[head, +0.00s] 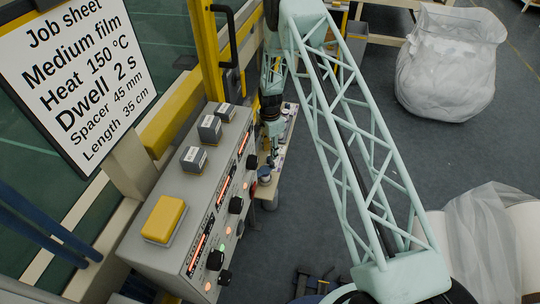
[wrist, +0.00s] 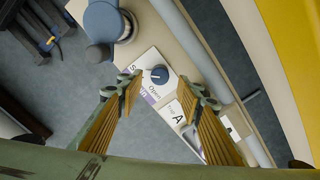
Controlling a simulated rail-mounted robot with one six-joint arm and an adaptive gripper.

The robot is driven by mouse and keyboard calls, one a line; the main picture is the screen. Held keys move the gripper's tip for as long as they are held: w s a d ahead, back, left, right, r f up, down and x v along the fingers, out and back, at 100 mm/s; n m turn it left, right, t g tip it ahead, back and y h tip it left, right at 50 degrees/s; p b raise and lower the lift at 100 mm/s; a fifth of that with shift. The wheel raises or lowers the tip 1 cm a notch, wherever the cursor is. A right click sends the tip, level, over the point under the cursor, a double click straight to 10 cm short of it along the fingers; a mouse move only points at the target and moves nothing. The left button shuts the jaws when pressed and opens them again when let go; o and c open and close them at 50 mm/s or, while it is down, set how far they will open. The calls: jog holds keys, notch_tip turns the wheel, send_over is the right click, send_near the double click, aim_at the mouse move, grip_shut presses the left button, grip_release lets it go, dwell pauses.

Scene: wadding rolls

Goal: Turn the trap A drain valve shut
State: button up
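A dark blue round knob (wrist: 159,74) sits on a white label plate (wrist: 148,62) in the wrist view. The label reads "Open" beside the knob, and another word is partly cut off. A second label (wrist: 181,125) reads "Trap A", partly hidden by a finger. The knob has a small pale mark; its exact direction is hard to tell. My gripper (wrist: 163,88) is open, its ribbed fingers on either side of the knob in the picture, with nothing between them. In the head view my gripper (head: 273,140) hangs over the narrow bench behind the control console; the knob is too small to make out there.
A blue-grey round fitting (wrist: 103,22) stands close to the knob. A grey pipe (wrist: 205,50) runs along the bench. The control console (head: 165,245) with knobs and a yellow block stands left of the arm. A wrapped bundle (head: 445,65) lies on open floor at right.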

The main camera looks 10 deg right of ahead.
notch_tip(320, 180, up, 7)
jog(key=shift+r, duration=0.2)
dwell(0.4)
jog(key=shift+r, duration=0.1)
dwell(0.5)
jog(key=s+r+n+t, duration=0.1)
jog(key=s+r+n, duration=0.15)
jog(key=r, duration=1.15)
jog(key=s+r+n, duration=0.1)
jog(key=s+r, duration=0.2)
jog(key=r, duration=1)
jog(key=s+r+n+t, duration=0.1)
jog(key=s+r+n, duration=0.1)
jog(key=s+r, duration=0.7)
jog(key=s+r+n, duration=0.2)
jog(key=s+r, duration=0.3)
jog(key=r, duration=0.8)
jog(key=s+r+n+t, duration=0.1)
jog(key=s+r+n, duration=0.1)
jog(key=s+r, duration=0.55)
jog(key=s+r+n, duration=0.1)
jog(key=s+r, duration=0.3)
jog(key=s, duration=0.7)
jog(key=s+r+n+t, duration=0.1)
jog(key=s+n, duration=0.3)
jog(key=s, duration=1.7)
jog(key=shift+s+r, duration=0.25)
jog(key=shift+s, duration=0.05)
